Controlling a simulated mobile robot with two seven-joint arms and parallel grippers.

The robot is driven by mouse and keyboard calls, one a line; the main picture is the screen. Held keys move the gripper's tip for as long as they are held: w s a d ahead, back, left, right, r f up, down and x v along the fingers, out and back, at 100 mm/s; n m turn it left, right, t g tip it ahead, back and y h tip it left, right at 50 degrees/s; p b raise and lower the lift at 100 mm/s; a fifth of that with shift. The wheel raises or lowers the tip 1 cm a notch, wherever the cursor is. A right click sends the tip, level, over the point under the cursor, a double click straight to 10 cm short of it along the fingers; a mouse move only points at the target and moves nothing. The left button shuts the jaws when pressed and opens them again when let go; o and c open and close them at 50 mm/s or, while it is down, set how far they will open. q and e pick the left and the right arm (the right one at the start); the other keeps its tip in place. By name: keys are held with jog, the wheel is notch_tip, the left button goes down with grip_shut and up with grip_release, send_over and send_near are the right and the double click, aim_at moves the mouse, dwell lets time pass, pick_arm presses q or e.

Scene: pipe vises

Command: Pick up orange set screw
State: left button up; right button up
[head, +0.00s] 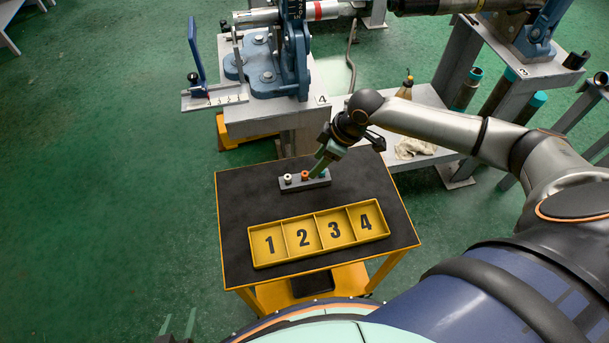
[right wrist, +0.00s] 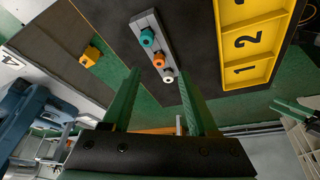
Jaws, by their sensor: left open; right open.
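The orange set screw (head: 305,175) stands in the middle of a small grey holder (head: 290,186) on the black tabletop, between a white screw (head: 287,178) and a teal screw (head: 323,173). My right gripper (head: 319,166) is just above the holder's right part in the head view. In the right wrist view its green fingers are open and empty. There the orange screw (right wrist: 158,60) shows beyond the fingertips, apart from them, between the teal and white screws. My left gripper (head: 178,323) is open at the bottom left of the head view, away from the table.
A yellow tray (head: 253,246) with compartments numbered 1 to 4 lies in front of the holder. A blue vise (head: 265,70) on a grey stand is behind the table. A lower shelf at the right carries a bottle (head: 405,87) and a cloth (head: 415,147).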

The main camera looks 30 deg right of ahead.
aim_at(306, 173)
jog(key=x, duration=0.6)
jog(key=shift+w+a+f, duration=0.15)
jog(key=shift+w+a, duration=0.05)
grip_shut()
dwell(0.5)
